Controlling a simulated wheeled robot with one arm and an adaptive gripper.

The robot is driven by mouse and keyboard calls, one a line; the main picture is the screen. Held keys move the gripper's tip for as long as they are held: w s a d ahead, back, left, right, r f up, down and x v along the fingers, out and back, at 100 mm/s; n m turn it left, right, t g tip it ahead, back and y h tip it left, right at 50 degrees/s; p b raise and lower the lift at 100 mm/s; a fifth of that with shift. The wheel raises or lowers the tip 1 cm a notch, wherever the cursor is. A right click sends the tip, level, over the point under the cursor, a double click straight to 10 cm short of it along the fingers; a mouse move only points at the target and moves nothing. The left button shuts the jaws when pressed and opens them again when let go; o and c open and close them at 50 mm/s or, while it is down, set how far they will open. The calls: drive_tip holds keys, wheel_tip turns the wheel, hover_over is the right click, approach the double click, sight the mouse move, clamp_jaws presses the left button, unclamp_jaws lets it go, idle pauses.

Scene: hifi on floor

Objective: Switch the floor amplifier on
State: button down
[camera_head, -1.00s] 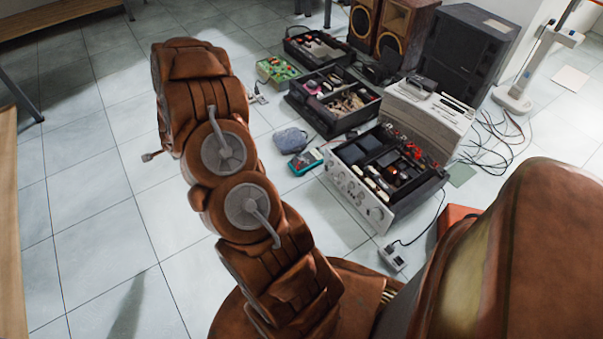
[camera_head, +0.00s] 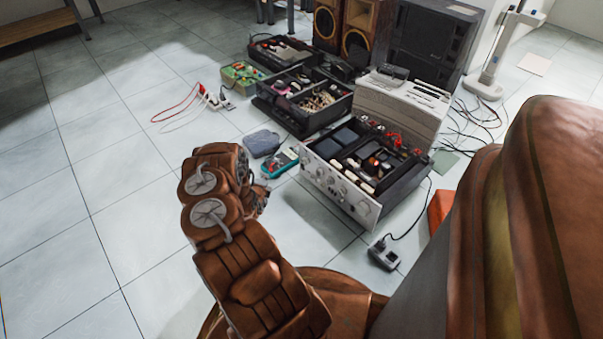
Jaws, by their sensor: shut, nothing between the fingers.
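The floor amplifier (camera_head: 338,194) stands on the tiles right of centre, with a silver front panel, a row of knobs and an open top. Dark blocks, pale parts and red wires show inside it, with a small orange spot (camera_head: 373,162) near the middle. I cannot make out which control is its power switch. A cable runs from its right side toward a small grey socket block (camera_head: 384,256) on the floor. My folded arm rises at the lower left, left of the amplifier and apart from it in the picture.
A teal meter (camera_head: 281,162) and a grey-blue pouch (camera_head: 262,143) lie left of the amplifier. Open black cases (camera_head: 305,100), a beige device (camera_head: 400,105) and speakers (camera_head: 432,42) stand behind. Loose cables lie at right. An orange box (camera_head: 438,213) is close by. The left floor is clear.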

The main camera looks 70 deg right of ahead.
sight(302, 167)
drive_tip(key=shift+m+g+h, duration=0.4)
drive_tip(key=shift+m+h, duration=0.1)
drive_tip(key=s+f, duration=0.1)
drive_tip(key=s+d, duration=0.1)
drive_tip(key=s, duration=0.1)
drive_tip(key=s+d+f+b, duration=0.1)
drive_tip(key=s, duration=0.1)
drive_tip(key=shift+s+f, duration=0.2)
drive_tip(key=shift+f, duration=0.15)
drive_tip(key=shift+s+d+r+p, duration=0.2)
drive_tip(key=shift+d+p, duration=0.1)
drive_tip(key=shift+d, duration=0.05)
drive_tip(key=s+d, duration=0.1)
drive_tip(key=s+d+p, duration=0.1)
drive_tip(key=d, duration=0.1)
drive_tip(key=d+p, duration=0.1)
drive_tip(key=shift+s+d+r, duration=0.2)
drive_tip(key=shift+s+d, duration=0.2)
drive_tip(key=shift+s+d+r, duration=0.1)
drive_tip(key=shift+s+d, duration=0.2)
drive_tip(key=shift+d, duration=0.2)
drive_tip(key=shift+s+d+r, duration=0.1)
drive_tip(key=shift+s+d, duration=0.15)
drive_tip(key=shift+d, duration=0.25)
drive_tip(key=shift+s+d, duration=0.2)
drive_tip(key=shift+d, duration=0.15)
